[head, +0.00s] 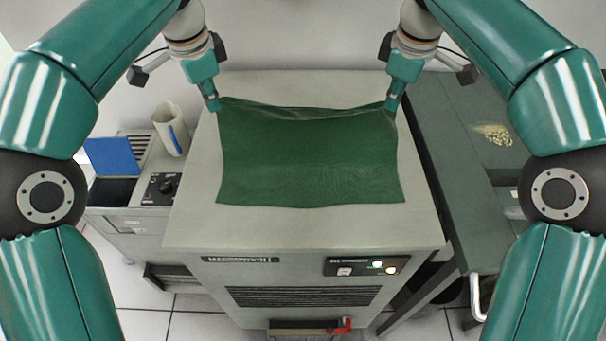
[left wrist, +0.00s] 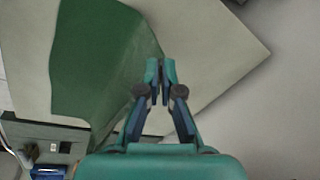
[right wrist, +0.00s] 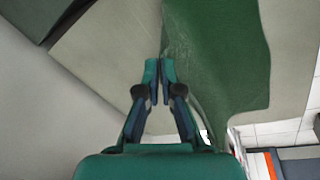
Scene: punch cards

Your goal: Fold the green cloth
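The green cloth (head: 310,155) lies spread over the top of the grey cabinet (head: 420,215). Its near edge is flat, and its far edge sags and wrinkles between its two far corners, which look slightly raised. My left gripper (head: 214,104) is shut on the far left corner; in the left wrist view its fingertips (left wrist: 160,70) meet at the cloth's edge (left wrist: 95,60). My right gripper (head: 391,105) is shut on the far right corner; in the right wrist view its fingertips (right wrist: 159,70) are close together at the cloth's edge (right wrist: 220,60). The pinched corners are mostly hidden by the fingers.
A dark green table (head: 470,165) with a small pale pile (head: 494,134) is at right.

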